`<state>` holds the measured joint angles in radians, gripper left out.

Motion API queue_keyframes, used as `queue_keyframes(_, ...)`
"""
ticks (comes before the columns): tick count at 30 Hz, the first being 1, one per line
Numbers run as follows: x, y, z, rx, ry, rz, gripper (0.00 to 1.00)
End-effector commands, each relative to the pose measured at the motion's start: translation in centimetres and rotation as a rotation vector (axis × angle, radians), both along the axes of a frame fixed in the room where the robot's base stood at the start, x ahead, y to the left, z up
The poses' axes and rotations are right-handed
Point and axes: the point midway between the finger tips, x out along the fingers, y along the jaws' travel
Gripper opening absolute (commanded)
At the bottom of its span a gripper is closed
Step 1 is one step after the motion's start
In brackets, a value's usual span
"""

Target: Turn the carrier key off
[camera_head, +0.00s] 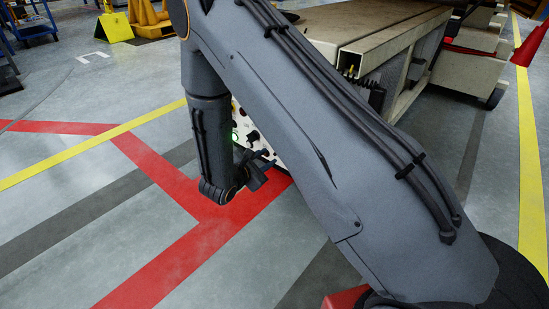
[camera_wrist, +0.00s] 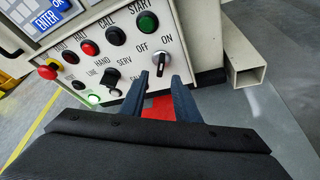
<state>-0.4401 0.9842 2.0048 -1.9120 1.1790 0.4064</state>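The carrier (camera_head: 395,28) stands at the upper right in the head view, largely behind my arm. Its white control panel (camera_wrist: 190,62) fills the upper part of the wrist view. The carrier key (camera_wrist: 160,60) is a small dark piece below the OFF and ON labels; its exact angle is hard to tell. My gripper (camera_wrist: 160,76) is open, with its two dark fingers pointing at the panel, one to each side of the key. I cannot tell whether they touch it. In the head view my gripper (camera_head: 262,172) is close to the panel, partly hidden by my wrist.
A green START button (camera_wrist: 148,22), a red button (camera_wrist: 89,48), a black selector (camera_wrist: 111,77), a lit green lamp (camera_wrist: 94,99) and a red emergency stop (camera_wrist: 48,70) surround the key. A square metal tube (camera_wrist: 240,80) juts out at right. The marked floor at left is clear.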

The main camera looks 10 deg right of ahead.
Motion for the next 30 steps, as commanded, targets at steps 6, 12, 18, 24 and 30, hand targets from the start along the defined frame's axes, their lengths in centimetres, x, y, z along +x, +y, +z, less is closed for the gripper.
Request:
queue_keyframes(6, 2.4, -2.3, -1.4, 0.001, -0.001, -0.005, 0.29)
queue_keyframes(12, 4.1, -3.8, -2.1, 0.000, -0.001, -0.004, 0.29)
queue_keyframes(18, 4.7, -4.4, -2.2, 0.000, 0.001, -0.003, 0.29)
queue_keyframes(24, 4.7, -4.4, -2.2, 0.000, 0.001, -0.003, 0.29)
queue_keyframes(30, 4.7, -4.4, -2.2, 0.000, 0.001, -0.003, 0.04)
